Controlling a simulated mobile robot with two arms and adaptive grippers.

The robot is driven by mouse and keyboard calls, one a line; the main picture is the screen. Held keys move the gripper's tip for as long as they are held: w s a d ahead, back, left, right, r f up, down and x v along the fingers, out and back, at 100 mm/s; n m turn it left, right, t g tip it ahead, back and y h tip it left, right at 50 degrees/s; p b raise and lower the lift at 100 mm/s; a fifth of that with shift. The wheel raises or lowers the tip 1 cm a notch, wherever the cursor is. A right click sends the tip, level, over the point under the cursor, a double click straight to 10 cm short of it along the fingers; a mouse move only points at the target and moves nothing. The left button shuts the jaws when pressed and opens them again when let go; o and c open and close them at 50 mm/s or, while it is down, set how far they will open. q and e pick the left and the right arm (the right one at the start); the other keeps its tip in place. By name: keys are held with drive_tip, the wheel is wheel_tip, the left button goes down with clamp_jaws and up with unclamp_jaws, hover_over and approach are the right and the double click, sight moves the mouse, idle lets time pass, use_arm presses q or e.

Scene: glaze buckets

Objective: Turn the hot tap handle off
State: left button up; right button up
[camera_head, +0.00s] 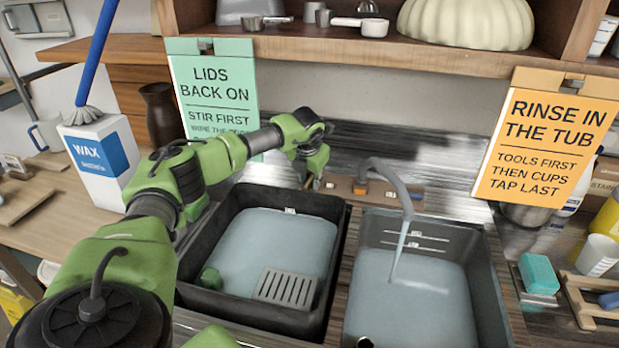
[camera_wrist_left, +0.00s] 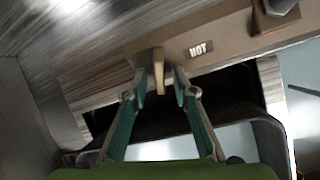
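The hot tap handle (camera_wrist_left: 158,66) is a small tan lever on the brown tap block, beside a plate marked HOT (camera_wrist_left: 201,49) in the left wrist view. My left gripper (camera_wrist_left: 160,80) is open, its teal fingertips on either side of the lever with a gap showing on each side. In the head view my left gripper (camera_head: 314,180) reaches the left end of the tap block, and the hot handle is hard to make out there. The grey tap spout (camera_head: 392,178) pours a stream of water (camera_head: 399,248) into the right tub. My right gripper is not in view.
A dark left tub (camera_head: 340,240) holds water, a grey slotted piece (camera_head: 287,288) and a green object (camera_head: 210,278). The grey right tub (camera_head: 485,268) holds water. An orange sign (camera_head: 545,135) and a green sign (camera_head: 215,90) hang from the shelf above the counter.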

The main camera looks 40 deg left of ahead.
use_arm(q)
drive_tip(key=shift+f, duration=0.1)
clamp_jaws()
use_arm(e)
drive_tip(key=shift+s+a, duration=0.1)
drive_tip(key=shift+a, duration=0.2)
